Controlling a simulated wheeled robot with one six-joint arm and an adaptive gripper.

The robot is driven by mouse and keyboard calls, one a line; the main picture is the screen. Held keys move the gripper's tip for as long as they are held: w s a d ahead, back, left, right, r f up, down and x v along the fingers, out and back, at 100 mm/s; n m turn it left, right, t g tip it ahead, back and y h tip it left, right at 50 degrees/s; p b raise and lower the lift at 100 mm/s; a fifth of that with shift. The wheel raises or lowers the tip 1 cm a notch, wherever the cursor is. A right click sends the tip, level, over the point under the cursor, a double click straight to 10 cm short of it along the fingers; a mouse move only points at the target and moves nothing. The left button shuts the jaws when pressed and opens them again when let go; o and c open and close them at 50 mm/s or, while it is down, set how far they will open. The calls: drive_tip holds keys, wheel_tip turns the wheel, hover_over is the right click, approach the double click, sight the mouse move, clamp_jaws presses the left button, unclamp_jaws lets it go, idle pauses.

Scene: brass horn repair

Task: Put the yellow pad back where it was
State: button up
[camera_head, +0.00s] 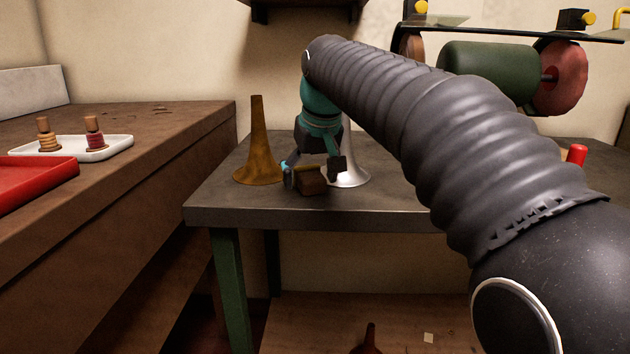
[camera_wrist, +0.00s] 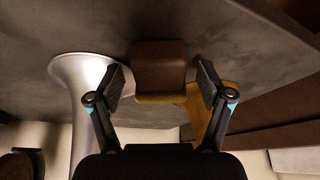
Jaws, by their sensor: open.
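A brown block with a thin yellow layer, seemingly the yellow pad (camera_head: 311,184), sits on the dark bench top between two horn bells. In the wrist view the yellow-edged block (camera_wrist: 160,68) is between my fingers, with a small gap on each side. My gripper (camera_head: 315,173) is open around it, low over the bench; its two fingers also show in the wrist view (camera_wrist: 161,79). The block's far side is hidden.
A brass bell (camera_head: 258,150) stands left of my gripper and a silver bell (camera_head: 353,165) close behind it at right. A wooden counter at left holds a white tray (camera_head: 84,153) with two small stacked pieces and a red tray (camera_head: 30,180). The bench's front left is clear.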

drive_tip(key=shift+c, duration=0.2)
drive_tip(key=c, duration=1.2)
drive_tip(key=shift+c, duration=0.5)
